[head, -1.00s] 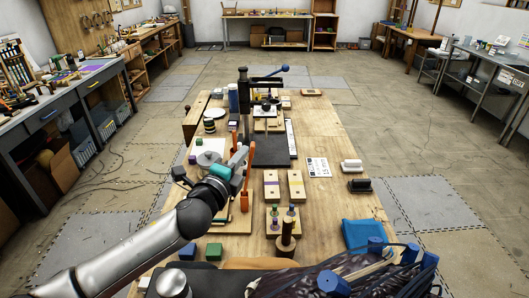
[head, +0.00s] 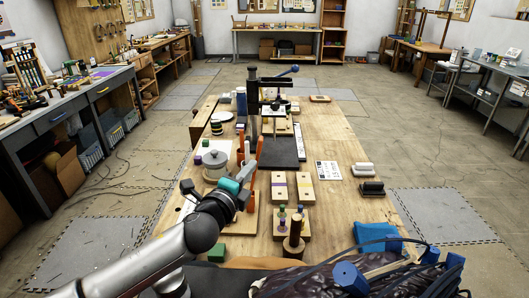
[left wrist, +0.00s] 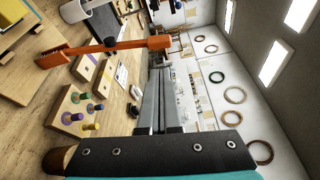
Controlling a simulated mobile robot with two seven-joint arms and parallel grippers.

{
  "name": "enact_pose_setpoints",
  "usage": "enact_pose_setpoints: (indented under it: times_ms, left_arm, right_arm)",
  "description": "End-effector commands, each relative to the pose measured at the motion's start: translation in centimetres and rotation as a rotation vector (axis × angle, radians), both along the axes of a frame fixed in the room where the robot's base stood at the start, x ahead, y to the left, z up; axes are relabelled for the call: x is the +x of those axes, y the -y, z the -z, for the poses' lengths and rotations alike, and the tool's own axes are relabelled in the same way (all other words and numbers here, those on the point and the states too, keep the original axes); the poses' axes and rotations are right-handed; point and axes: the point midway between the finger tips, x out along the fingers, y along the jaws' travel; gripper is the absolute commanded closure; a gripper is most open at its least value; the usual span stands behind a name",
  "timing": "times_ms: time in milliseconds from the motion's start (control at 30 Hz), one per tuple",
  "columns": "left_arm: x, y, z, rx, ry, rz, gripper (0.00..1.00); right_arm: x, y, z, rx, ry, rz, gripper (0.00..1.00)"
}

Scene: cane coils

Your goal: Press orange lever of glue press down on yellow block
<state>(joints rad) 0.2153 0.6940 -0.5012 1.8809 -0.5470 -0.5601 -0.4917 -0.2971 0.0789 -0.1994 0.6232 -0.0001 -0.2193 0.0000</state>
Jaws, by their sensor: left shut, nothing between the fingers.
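The glue press's orange lever (head: 258,150) stands up steeply in the head view, above its wooden base (head: 249,222). In the left wrist view the orange lever (left wrist: 98,49) shows as a long bar with a thicker end. A yellow piece (left wrist: 14,22), likely the yellow block, is partly cut off at that view's top left corner. My left gripper (head: 246,163) is shut and empty, close beside the lever. Its fingers (left wrist: 159,72) also show in the wrist view, near the lever's thick end; I cannot tell whether they touch. My right gripper is out of view.
Two pale blocks with coloured stripes (head: 279,190) (head: 305,190) lie right of the press. A pegged wooden stand (head: 294,238) is in front of them. A dark upright tool (head: 253,95) stands behind. A grey round pot (head: 215,160) is to the left.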

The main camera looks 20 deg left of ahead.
Motion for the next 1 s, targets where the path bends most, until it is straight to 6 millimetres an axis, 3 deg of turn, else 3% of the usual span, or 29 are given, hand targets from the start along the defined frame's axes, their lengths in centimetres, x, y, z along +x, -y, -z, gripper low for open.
enact_pose_setpoints:
  times_ms: [267, 700, 1000]
  left_arm:
    - [1.2, 0.1, 0.0, -0.001, 0.001, -0.001, 1.00]
    - [6.8, 0.4, 0.4, -0.001, 0.001, -0.001, 1.00]
    - [9.4, 0.5, 0.6, 0.000, -0.001, -0.001, 1.00]
  right_arm:
    - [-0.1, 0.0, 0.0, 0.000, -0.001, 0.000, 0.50]
    - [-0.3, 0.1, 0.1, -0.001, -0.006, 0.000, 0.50]
    - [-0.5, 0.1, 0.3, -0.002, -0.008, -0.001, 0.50]
